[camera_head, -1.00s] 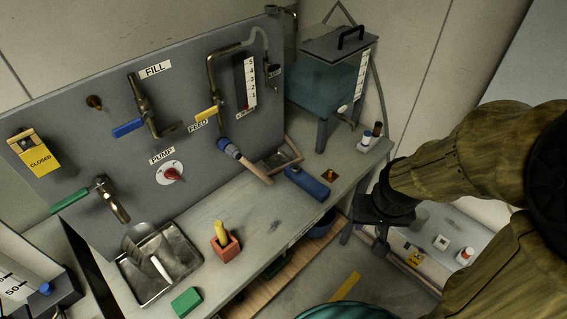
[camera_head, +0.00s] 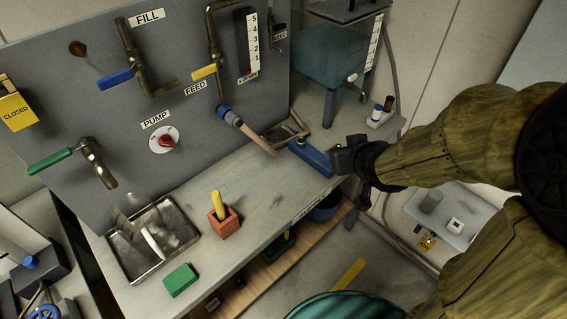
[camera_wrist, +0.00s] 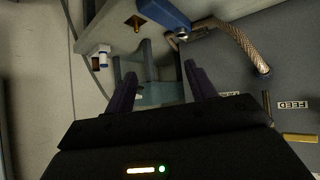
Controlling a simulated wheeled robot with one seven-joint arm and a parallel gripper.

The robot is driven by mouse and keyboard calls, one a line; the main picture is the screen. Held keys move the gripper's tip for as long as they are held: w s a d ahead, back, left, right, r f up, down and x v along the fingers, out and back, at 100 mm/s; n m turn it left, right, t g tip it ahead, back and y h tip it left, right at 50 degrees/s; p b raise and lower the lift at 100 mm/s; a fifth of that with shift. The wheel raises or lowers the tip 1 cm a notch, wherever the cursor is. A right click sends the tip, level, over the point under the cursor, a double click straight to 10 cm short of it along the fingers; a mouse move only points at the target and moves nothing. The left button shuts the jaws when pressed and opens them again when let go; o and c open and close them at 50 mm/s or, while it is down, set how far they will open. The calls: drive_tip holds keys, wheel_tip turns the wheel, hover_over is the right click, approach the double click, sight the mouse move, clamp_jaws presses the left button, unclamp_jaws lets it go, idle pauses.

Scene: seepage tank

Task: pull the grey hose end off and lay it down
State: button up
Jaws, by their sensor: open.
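A tan hose (camera_head: 257,139) with a grey collar and blue ring (camera_head: 224,112) slants down from the panel below the FEED label. I cannot tell which part is the grey hose end. In the wrist view a braided hose (camera_wrist: 238,42) runs from a dark ring at the panel to near the blue block (camera_wrist: 165,12). My gripper (camera_head: 348,158) is over the bench's right end, beside the blue block in the head view, right of the hose and apart from it. In the wrist view my gripper (camera_wrist: 160,72) is open, with nothing between its fingers.
A metal tray (camera_head: 185,240), a red holder (camera_head: 223,220) and a green block (camera_head: 180,280) are at left. The bench middle (camera_head: 265,200) is clear.

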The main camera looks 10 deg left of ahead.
drive_tip(key=s+a+r+n+y+b, duration=0.1)
drive_tip(key=a+n+y+b, duration=0.5)
drive_tip(key=a, duration=0.8)
drive_tip(key=y, duration=0.3)
drive_tip(key=shift+s+r+t+y, duration=0.3)
drive_tip(key=shift+r+t+y, duration=0.1)
drive_tip(key=shift+w, duration=0.15)
drive_tip(key=p, duration=1.3)
approach(242, 123)
drive_tip(key=p+x, duration=0.1)
drive_tip(key=x, duration=1.1)
drive_tip(key=shift+a+p, duration=0.1)
drive_tip(key=shift+p, duration=0.3)
